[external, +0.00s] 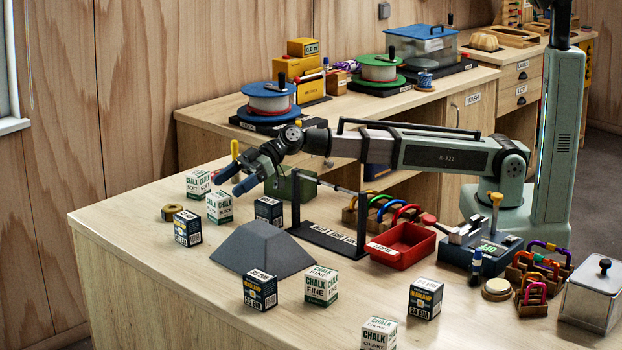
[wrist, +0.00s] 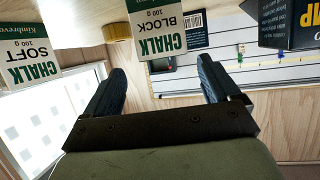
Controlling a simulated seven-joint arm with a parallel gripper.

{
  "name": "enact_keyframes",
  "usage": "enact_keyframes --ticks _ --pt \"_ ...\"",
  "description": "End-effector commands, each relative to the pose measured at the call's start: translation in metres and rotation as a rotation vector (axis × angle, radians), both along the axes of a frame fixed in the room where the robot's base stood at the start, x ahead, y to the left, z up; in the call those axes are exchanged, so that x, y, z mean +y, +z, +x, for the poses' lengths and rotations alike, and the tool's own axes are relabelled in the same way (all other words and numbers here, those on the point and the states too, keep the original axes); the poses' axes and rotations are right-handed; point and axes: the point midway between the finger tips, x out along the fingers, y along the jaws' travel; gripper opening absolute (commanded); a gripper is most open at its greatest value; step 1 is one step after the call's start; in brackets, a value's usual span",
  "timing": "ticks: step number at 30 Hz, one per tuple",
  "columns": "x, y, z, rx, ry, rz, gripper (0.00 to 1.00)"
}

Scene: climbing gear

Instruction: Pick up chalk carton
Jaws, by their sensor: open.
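Several white and green chalk cartons stand on the wooden bench. The CHALK SOFT carton (external: 199,182) and the chalk carton just in front of it (external: 219,208) are at the left, near my gripper (external: 231,181). CHALK FINE (external: 321,286) and CHALK CHUNKY (external: 379,334) stand at the front. My gripper is open and empty, with blue fingers, raised just above and behind the near-left cartons. In the wrist view, the picture is upside down; the CHALK BLOCK carton (wrist: 154,31) shows beyond and between my fingertips (wrist: 160,68), and CHALK SOFT (wrist: 28,65) is off to the left.
Dark headlamp boxes (external: 188,228) stand among the cartons, one (external: 268,210) right of the chalk. A grey sloped block (external: 262,249), black frame (external: 326,238) and red tray (external: 402,244) fill the middle. A yellow roll (external: 172,212) lies at the left. The left front bench is clear.

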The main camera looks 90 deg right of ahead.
Motion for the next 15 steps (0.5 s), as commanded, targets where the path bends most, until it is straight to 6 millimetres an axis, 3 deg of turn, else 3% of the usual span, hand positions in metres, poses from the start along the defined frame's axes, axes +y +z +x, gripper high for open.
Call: enact_keyframes --ticks 5,15 --pt "0.008 -0.007 0.001 0.009 0.016 -0.018 0.89" --pt "0.026 -0.020 0.028 0.008 0.014 -0.016 0.89"
